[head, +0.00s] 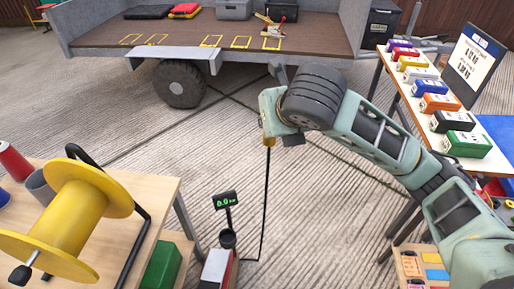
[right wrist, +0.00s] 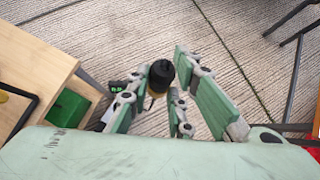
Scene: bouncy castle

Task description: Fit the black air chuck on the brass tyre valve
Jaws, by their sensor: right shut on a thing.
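My right gripper (head: 269,122) is shut on the air chuck, in front of the trailer and above the floor. In the right wrist view the black end of the air chuck (right wrist: 161,72) sticks out past the fingers (right wrist: 154,104), with a brass-coloured part below it. In the head view the chuck's black head is hidden by the gripper. A yellow fitting (head: 269,142) shows under it, and a black hose (head: 265,205) hangs from there. The trailer's tyre (head: 181,84) stands at the upper left, apart from the gripper. I cannot make out a brass valve. My left gripper is out of view.
A gauge reading 0.0 (head: 225,201) stands at lower middle. A wooden table (head: 160,190) with a yellow reel (head: 75,215) is at left. A table with coloured boxes (head: 440,103) is at right. The ribbed floor (head: 130,135) between is mostly clear.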

